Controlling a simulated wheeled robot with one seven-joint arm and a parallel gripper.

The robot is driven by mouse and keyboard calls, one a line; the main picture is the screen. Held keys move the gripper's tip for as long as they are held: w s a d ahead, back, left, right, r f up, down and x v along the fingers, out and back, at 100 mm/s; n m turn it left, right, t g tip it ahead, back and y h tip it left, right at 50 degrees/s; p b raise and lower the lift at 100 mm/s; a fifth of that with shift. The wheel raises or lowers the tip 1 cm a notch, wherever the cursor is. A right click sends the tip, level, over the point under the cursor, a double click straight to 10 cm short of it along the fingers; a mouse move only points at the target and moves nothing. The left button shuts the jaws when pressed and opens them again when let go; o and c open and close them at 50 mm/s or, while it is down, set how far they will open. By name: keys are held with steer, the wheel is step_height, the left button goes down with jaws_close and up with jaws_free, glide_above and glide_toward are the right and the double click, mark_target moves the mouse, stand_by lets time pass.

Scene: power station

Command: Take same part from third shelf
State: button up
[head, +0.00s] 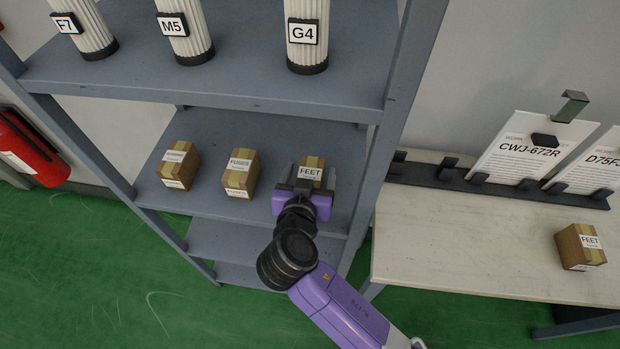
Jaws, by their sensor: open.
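A small brown box labelled FEET (311,164) sits on the grey shelf board (210,128) below the board with the white cylinders. My gripper (304,180) is right in front of this box and overlaps its lower part, with the jaws open. Whether the fingers are around the box or just short of it cannot be told. To its left on the same board stand a box labelled FUSES (240,173) and another brown box (178,165) whose label is too small to read surely. A matching FEET box (580,247) sits on the white table (480,250) at the right.
White ribbed cylinders marked F7 (83,25), M5 (184,32) and G4 (306,38) stand on the board above. The rack's right post (392,130) is close beside my gripper. A red extinguisher (30,148) is at the far left. Sheets stand in a black holder (450,175) on the table.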

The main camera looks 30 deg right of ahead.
steer(key=shift+x, duration=1.25)
jaws_close()
